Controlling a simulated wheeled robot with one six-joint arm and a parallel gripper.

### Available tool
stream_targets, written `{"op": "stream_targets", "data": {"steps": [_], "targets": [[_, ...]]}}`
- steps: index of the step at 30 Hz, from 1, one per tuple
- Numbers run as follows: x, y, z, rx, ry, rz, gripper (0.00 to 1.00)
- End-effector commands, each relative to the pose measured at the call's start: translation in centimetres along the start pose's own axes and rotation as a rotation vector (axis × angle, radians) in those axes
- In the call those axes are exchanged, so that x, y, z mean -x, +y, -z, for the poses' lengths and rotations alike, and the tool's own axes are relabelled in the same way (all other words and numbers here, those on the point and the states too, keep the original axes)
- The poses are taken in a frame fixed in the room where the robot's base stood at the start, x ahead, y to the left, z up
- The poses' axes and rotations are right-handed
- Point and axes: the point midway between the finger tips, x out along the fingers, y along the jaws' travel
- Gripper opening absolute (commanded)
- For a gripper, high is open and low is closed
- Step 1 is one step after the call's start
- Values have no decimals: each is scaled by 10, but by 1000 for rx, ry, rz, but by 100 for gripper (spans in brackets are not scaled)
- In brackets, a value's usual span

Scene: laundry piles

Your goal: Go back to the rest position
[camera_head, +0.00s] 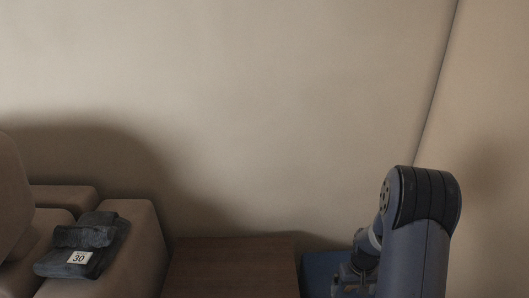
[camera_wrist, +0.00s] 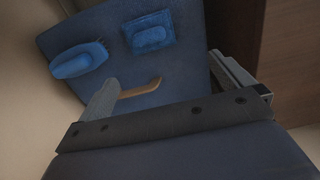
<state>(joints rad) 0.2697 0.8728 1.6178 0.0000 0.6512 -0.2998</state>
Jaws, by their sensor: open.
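My gripper (camera_wrist: 163,68) is open in the wrist view, its two grey fingers apart with nothing clasped between them. It is over a blue surface (camera_wrist: 182,72) that carries two blue items. One looks like a small folded cloth (camera_wrist: 150,33); the other is a rounded blue item (camera_wrist: 78,62) to its left. A tan strip, like a handle (camera_wrist: 140,89), shows close to the left finger. In the head view my arm reaches down at the lower right, over the blue thing (camera_head: 318,272); my gripper's fingers are not clear there.
A brown wooden top (camera_head: 232,265) stands left of the blue thing. Further left, a dark folded garment labelled 30 (camera_head: 85,245) lies on a brown sofa (camera_head: 140,240). Bare walls (camera_head: 250,110) close off the back and right, with a corner just behind my arm.

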Motion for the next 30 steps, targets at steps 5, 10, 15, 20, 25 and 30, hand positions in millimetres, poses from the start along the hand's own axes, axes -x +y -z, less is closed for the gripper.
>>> {"op": "stream_targets", "data": {"steps": [5,10,15,20,25,30], "targets": [[28,-8,1,-2,1,0,100],[48,-16,2,-2,0,0,100],[68,-23,2,-5,0,0,100],[87,-30,3,-6,1,0,100],[107,-38,3,-9,0,0,100],[127,-45,3,-10,0,0,100]]}}
